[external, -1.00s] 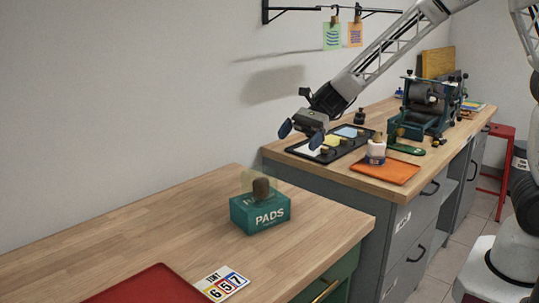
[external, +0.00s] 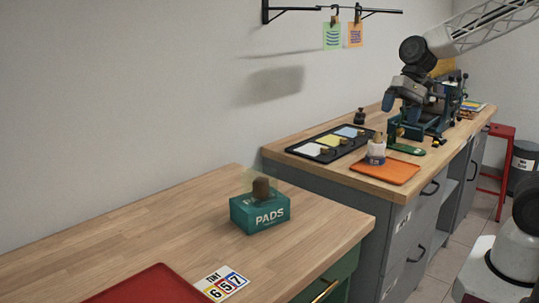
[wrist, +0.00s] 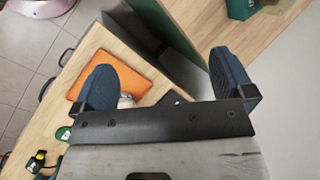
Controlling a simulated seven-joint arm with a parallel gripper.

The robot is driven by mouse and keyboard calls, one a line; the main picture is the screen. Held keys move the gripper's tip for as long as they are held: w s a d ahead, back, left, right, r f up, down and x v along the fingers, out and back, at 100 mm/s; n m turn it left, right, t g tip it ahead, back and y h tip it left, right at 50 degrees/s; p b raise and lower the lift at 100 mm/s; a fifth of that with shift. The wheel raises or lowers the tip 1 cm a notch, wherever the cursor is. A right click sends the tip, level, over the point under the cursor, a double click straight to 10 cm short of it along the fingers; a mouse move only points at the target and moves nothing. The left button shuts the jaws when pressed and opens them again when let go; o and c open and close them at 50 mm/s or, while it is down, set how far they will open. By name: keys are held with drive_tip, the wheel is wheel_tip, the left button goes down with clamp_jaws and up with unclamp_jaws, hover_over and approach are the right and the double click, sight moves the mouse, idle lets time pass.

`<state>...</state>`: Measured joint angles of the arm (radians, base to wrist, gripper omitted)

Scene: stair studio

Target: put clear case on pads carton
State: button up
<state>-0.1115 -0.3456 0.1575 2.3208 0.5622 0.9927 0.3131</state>
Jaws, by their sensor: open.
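The green pads carton (external: 260,216) stands on the near wooden bench, and part of it shows at the top of the wrist view (wrist: 240,8). A see-through, faintly tinted clear case (external: 246,183) with a brown knob (external: 261,188) rests on top of the carton. Its exact tilt is hard to tell. My gripper (external: 401,106) is up over the far bench, in front of the green machine, well away from the carton. In the wrist view its two blue fingers (wrist: 162,62) are wide apart with nothing held between them.
The far bench holds a black tray (external: 314,152) with coloured pads, an orange mat (external: 388,173) with a small jar (external: 376,151), and a green machine (external: 425,108). A red tray (external: 150,285) and a number card (external: 221,284) lie on the near bench. Cards hang from a wall rail.

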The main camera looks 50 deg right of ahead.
drive_tip(key=s+d+n+t+h, duration=0.2)
drive_tip(key=s+d+n+h, duration=0.3)
drive_tip(key=s+d, duration=0.8)
drive_tip(key=shift+s+r+n+h, duration=0.15)
drive_tip(key=shift+r+n+h, duration=0.1)
drive_tip(key=shift+n+h, duration=0.05)
idle(0.7)
